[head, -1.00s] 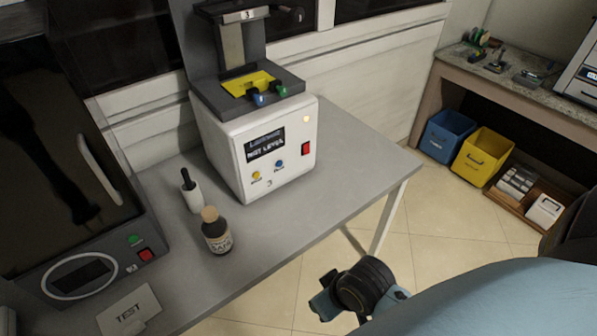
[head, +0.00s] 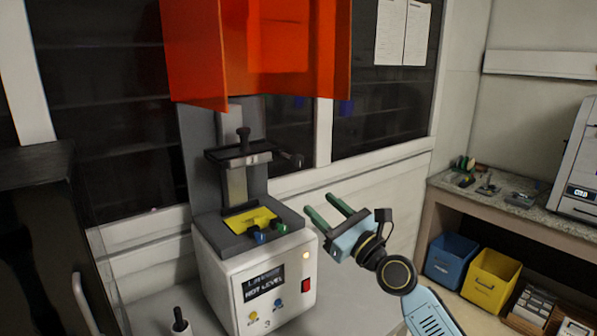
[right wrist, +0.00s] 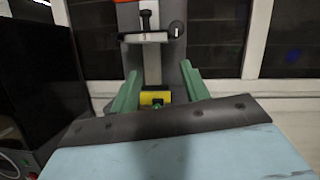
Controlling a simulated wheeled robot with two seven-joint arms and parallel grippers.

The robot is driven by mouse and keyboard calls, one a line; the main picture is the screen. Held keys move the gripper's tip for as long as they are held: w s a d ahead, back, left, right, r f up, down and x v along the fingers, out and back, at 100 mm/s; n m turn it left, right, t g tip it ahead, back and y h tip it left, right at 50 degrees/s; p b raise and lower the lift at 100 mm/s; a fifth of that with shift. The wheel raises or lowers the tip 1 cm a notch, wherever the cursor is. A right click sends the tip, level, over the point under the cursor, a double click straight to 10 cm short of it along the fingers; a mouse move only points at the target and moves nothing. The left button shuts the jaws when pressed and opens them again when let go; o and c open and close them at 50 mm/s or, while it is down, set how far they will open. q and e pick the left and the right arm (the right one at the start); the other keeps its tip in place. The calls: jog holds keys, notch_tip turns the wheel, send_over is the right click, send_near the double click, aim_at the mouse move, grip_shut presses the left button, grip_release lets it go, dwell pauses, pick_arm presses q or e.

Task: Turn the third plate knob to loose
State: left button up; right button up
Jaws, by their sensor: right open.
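The printer numbered 3 (head: 221,275) stands on the bench in the head view, its display reading NOT LEVEL. Its dark plate arm (head: 225,157) carries an upright black knob (head: 243,135) and a side lever or handle (head: 291,158). The knob also shows at the top of the right wrist view (right wrist: 146,17), as does the side part (right wrist: 176,29). I cannot tell which is the plate knob, nor its setting. My right gripper (head: 321,207) is open and empty, right of the printer, below and apart from the plate arm. My left gripper is out of view.
A raised orange cover (head: 255,50) hangs above the printer. A yellow tray (head: 250,220) with blue and green knobs sits on its deck. Free room lies right of the printer.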

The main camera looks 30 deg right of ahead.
aim_at(300, 161)
jog(key=w+r+m, duration=0.1)
jog(key=w+r, duration=0.1)
jog(key=w, duration=0.2)
jog(key=w+d+r+m+h, duration=0.1)
jog(key=w+r, duration=0.1)
jog(key=w, duration=0.2)
jog(key=w+r+t, duration=0.1)
jog(key=w+r, duration=0.2)
jog(key=w, duration=0.1)
jog(key=shift+w+d+r+m+p, duration=0.1)
jog(key=shift+w+d+m+p, duration=0.1)
jog(key=shift+w+m+p, duration=0.15)
